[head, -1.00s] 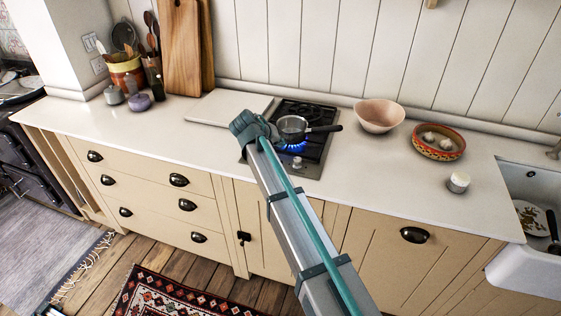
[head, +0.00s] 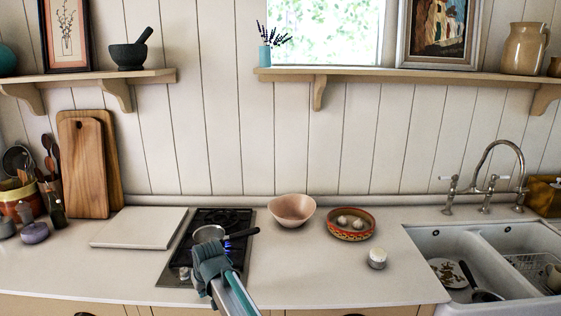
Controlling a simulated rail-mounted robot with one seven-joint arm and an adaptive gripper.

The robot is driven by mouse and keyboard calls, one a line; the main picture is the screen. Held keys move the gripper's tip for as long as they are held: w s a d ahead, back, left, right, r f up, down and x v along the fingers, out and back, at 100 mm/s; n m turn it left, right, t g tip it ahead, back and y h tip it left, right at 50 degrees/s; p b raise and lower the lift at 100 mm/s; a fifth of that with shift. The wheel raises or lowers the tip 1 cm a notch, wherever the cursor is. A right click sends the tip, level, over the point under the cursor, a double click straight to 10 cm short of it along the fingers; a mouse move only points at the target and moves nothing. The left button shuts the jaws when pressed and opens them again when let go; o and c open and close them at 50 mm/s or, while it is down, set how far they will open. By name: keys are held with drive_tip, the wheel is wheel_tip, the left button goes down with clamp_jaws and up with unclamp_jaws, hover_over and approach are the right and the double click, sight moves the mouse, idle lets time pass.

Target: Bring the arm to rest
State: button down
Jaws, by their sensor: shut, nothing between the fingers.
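My arm (head: 232,293) rises from the bottom edge of the head view to a dark teal joint (head: 212,263) in front of the hob. The joint covers part of the hob and the pan from this angle. The fingers of my gripper do not show, and nothing held shows.
A small saucepan (head: 208,233) stands on the gas hob (head: 183,262), with a hint of blue flame. The sink (head: 425,243) is further right. Shelves (head: 400,73) hang above.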

drive_tip(key=s+d+g+y, duration=0.2)
drive_tip(key=s+d+y, duration=0.1)
drive_tip(key=s+y, duration=0.3)
drive_tip(key=s+d+f+m+g+h+p, duration=0.25)
drive_tip(key=s+d+f, duration=0.55)
drive_tip(key=d+f, duration=0.55)
drive_tip(key=s+d+f+m+g+h+p, duration=0.1)
drive_tip(key=s+d+f+m+g+h, duration=0.15)
drive_tip(key=s+d+f, duration=0.85)
drive_tip(key=s+d+f+g+h, duration=0.1)
drive_tip(key=s+d+f, duration=0.2)
drive_tip(key=s+d, duration=0.2)
drive_tip(key=s+d+f+m+g+h+p, duration=0.1)
drive_tip(key=s+d+f, duration=0.3)
drive_tip(key=s, duration=0.5)
drive_tip(key=s+d+f+m+g+h+p, duration=0.1)
drive_tip(key=s+d+f, duration=0.2)
drive_tip(key=s+d, duration=0.2)
drive_tip(key=s, duration=0.2)
drive_tip(key=shift+s+d+f+g+h, duration=0.3)
drive_tip(key=shift+s+d+f+h, duration=0.05)
drive_tip(key=shift+f+h, duration=0.05)
